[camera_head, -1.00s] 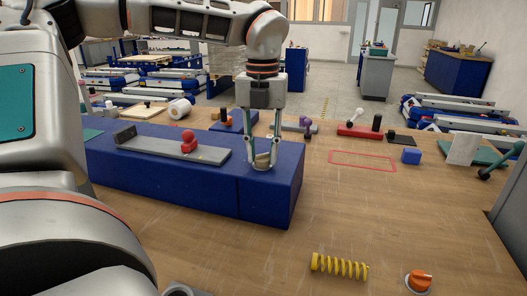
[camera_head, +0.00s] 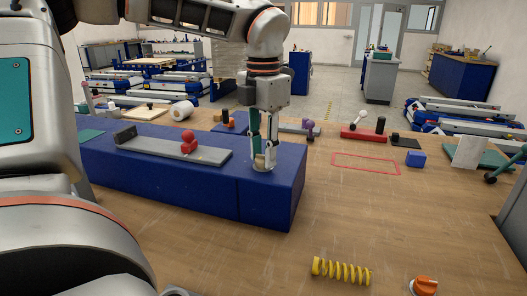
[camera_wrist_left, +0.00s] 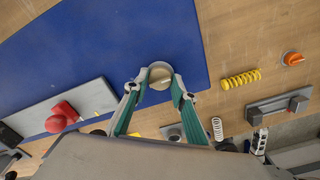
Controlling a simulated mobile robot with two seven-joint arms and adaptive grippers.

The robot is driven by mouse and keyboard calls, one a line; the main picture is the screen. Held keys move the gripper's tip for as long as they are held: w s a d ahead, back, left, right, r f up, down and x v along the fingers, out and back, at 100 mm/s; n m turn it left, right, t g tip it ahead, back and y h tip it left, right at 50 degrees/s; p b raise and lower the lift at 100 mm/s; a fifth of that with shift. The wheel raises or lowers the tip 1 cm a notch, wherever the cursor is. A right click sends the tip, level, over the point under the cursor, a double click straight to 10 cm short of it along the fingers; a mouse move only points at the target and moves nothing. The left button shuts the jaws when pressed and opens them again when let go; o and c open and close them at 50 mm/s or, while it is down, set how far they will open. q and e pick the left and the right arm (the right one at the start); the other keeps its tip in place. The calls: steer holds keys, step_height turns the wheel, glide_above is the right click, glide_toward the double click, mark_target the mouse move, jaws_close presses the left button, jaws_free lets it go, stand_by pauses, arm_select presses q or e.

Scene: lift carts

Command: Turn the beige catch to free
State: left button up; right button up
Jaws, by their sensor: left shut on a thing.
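The beige catch (camera_head: 259,164) is a small knob on a round plate, set on top of the right end of the blue block (camera_head: 205,193). My left gripper (camera_head: 264,166) points straight down over it, with its fingers closed on the catch. In the left wrist view the catch (camera_wrist_left: 160,77) lies between the two fingertips (camera_wrist_left: 162,84) on the blue surface. The fingers partly hide the catch in the head view. My right gripper is not in view.
A grey rail with a red knob (camera_head: 188,143) lies on the block, left of the gripper. A yellow spring (camera_head: 341,270) and an orange knob (camera_head: 424,285) are at the front right. The wooden table right of the block is mostly clear around a red outline (camera_head: 366,163).

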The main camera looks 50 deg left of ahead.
mark_target(263, 156)
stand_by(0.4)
arm_select(q)
steer(key=o, duration=1.1)
step_height(263, 156, up, 12)
steer(key=shift+r, duration=0.1)
stand_by(0.5)
